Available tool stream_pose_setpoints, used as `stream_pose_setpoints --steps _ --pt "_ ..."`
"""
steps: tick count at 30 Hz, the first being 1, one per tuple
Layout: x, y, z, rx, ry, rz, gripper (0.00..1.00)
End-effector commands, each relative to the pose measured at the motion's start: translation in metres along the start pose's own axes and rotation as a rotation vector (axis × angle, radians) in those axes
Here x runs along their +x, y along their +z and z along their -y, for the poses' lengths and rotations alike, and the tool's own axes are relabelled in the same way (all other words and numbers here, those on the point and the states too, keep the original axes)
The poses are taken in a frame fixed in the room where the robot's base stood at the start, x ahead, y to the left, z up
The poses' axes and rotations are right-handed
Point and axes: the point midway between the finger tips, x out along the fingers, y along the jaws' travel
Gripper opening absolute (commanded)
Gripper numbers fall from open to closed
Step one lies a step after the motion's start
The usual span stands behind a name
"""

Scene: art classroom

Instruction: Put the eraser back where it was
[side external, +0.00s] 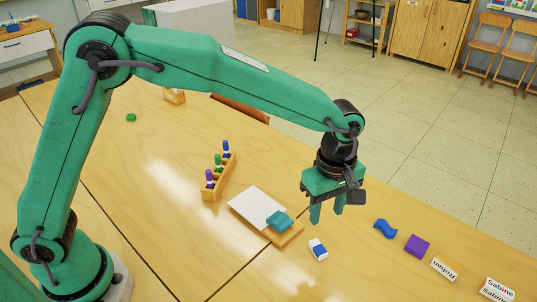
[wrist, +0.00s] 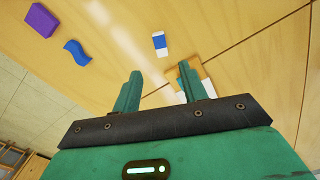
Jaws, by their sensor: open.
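A small eraser (side external: 318,249), white with a blue band, lies on the wooden table (side external: 400,275) near the front corner of a wooden board (side external: 287,238). It also shows in the wrist view (wrist: 159,44), beyond my fingertips. My gripper (side external: 327,213) is open and empty, above the table with its fingers pointing down. In the wrist view my gripper's two fingers (wrist: 159,72) stand apart with nothing between them, and the right finger partly hides the board.
The board bears a white sheet (side external: 255,203) and a teal block (side external: 279,220). A wooden rack (side external: 217,180) with several coloured bottles stands behind. A blue wavy piece (side external: 385,229), a purple block (side external: 417,245) and name cards (side external: 444,268) lie to the right.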

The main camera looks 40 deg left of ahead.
Motion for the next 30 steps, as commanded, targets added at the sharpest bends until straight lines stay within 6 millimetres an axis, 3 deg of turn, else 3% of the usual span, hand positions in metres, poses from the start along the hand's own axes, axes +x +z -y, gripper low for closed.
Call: stream_pose_setpoints --steps 8,14,20,30 --pt "-0.008 -0.008 0.003 0.021 0.011 0.002 0.43" --pt "-0.033 -0.033 0.017 0.106 0.049 0.005 0.43" --pt "-0.068 -0.071 0.045 0.249 0.112 -0.006 0.43" --pt "-0.113 -0.127 0.11 0.509 0.212 -0.07 0.43"
